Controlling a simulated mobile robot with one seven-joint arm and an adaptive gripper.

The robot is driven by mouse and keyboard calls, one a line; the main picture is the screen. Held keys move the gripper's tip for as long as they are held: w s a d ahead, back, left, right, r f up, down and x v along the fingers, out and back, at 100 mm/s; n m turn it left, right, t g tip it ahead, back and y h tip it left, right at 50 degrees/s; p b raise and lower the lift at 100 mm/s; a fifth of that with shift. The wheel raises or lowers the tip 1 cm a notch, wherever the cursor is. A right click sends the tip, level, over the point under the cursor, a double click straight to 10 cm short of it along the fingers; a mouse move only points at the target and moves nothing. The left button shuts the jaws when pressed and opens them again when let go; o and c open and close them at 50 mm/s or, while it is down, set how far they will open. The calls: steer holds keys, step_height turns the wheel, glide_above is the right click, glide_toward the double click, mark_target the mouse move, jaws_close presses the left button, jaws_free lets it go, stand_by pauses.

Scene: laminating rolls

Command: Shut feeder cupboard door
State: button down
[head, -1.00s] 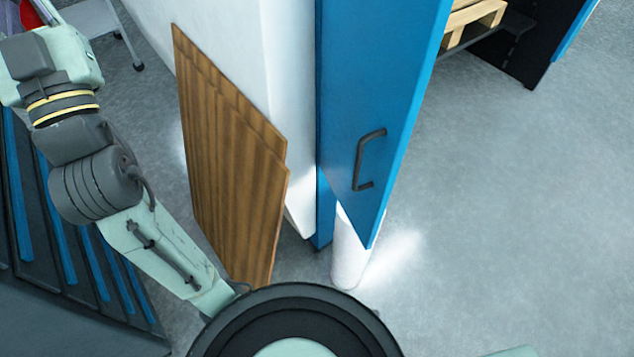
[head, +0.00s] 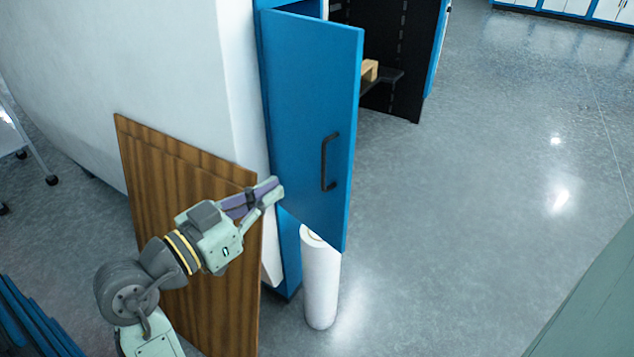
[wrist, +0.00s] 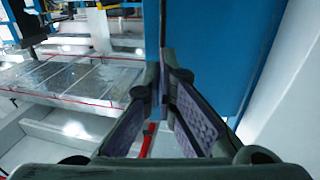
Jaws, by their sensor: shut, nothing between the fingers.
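The blue feeder cupboard door (head: 305,110) stands ajar in the head view, swung out from the blue cupboard frame (head: 289,262). Its dark handle (head: 329,162) is on the face turned toward the head camera. My gripper (head: 279,187) is shut and empty, with its fingertips close to the lower left part of the door. In the wrist view my gripper (wrist: 162,88) points at a blue panel (wrist: 205,50), with the tips at or very near its edge. I cannot tell whether they touch it. The cupboard's inside is hidden behind the door.
A white roll (head: 321,280) stands on the floor below the door. Brown wooden boards (head: 180,170) lean against the white machine body (head: 120,80) beside my arm. A dark shelf unit (head: 400,75) stands behind the door. The floor at the right (head: 480,230) is open.

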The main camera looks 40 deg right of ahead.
steer(key=s, duration=0.1)
steer(key=p, duration=0.6)
glide_toward(346, 159)
steer(key=shift+m+g, duration=0.3)
steer(key=shift+g, duration=0.1)
steer(key=d, duration=0.3)
steer(key=w+d, duration=0.1)
steer(key=d, duration=0.2)
steer(key=shift+w+r, duration=0.15)
steer(key=shift+w, duration=0.05)
steer(key=shift+w+d, duration=0.1)
steer(key=shift+d, duration=0.3)
steer(key=shift+d, duration=0.2)
